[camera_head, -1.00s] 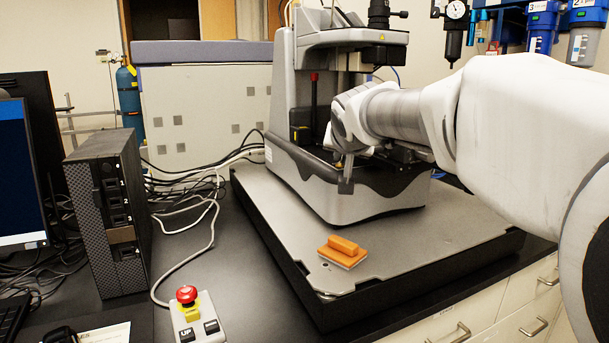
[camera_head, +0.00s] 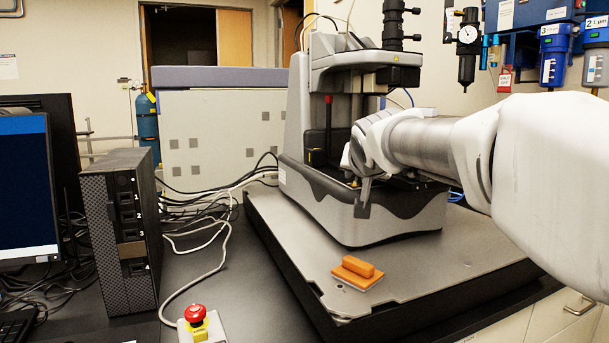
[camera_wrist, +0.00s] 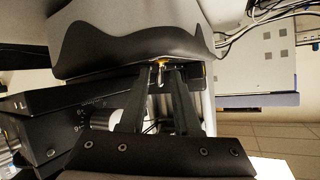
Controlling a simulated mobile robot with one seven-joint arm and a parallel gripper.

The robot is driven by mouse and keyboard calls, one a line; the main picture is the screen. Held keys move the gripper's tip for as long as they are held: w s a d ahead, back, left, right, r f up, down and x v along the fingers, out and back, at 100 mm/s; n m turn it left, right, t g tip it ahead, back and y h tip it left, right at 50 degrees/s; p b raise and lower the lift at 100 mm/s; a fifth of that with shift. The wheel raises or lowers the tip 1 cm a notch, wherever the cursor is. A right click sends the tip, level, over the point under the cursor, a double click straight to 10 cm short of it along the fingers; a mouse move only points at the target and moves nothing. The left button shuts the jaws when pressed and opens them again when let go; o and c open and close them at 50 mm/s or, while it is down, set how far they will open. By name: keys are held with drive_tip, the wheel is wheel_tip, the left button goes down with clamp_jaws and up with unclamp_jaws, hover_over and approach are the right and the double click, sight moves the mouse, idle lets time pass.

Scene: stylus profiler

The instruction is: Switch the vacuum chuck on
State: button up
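The stylus profiler (camera_head: 330,208) stands on a grey slab in the head view. A small metal toggle lever with a brass-coloured base (camera_wrist: 161,74) shows under the profiler's dark wavy-edged front in the wrist view. I take it for the vacuum chuck switch; no label on it is readable. My gripper (camera_head: 363,193) is at the profiler's front edge in the head view. In the wrist view its two dark fingers are apart, one on each side of the lever, with a gap between them. Whether either finger touches the lever cannot be told.
An orange block (camera_head: 357,271) lies on the slab (camera_head: 430,262) in front of the profiler. A red emergency-stop button (camera_head: 195,314) and a black computer tower (camera_head: 120,232) stand to the left, with loose cables behind. Filters and a gauge (camera_head: 467,36) hang at upper right.

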drive_tip(key=shift+o, duration=0.5)
drive_tip(key=shift+r+p, duration=0.15)
drive_tip(key=shift+p, duration=0.4)
drive_tip(key=shift+r+p, duration=0.1)
drive_tip(key=shift+p, duration=0.35)
drive_tip(key=shift+w+r+g+p, duration=0.15)
drive_tip(key=shift+g+p, duration=0.45)
drive_tip(key=shift+p, duration=0.5)
drive_tip(key=shift+p, duration=0.5)
drive_tip(key=g+p, duration=0.1)
drive_tip(key=p, duration=0.4)
drive_tip(key=w+n+g+p, duration=0.1)
drive_tip(key=g+p, duration=0.1)
drive_tip(key=p, duration=0.3)
drive_tip(key=g+p, duration=0.1)
drive_tip(key=p, duration=0.5)
drive_tip(key=shift+w+a+r+h, duration=0.15)
drive_tip(key=shift+a+r+h, duration=0.15)
drive_tip(key=shift+h, duration=0.1)
drive_tip(key=g+p, duration=0.2)
drive_tip(key=p, duration=0.4)
drive_tip(key=w+n+g+h+p, duration=0.1)
drive_tip(key=p, duration=0.6)
drive_tip(key=shift+a+g, duration=0.1)
drive_tip(key=shift+g, duration=0.3)
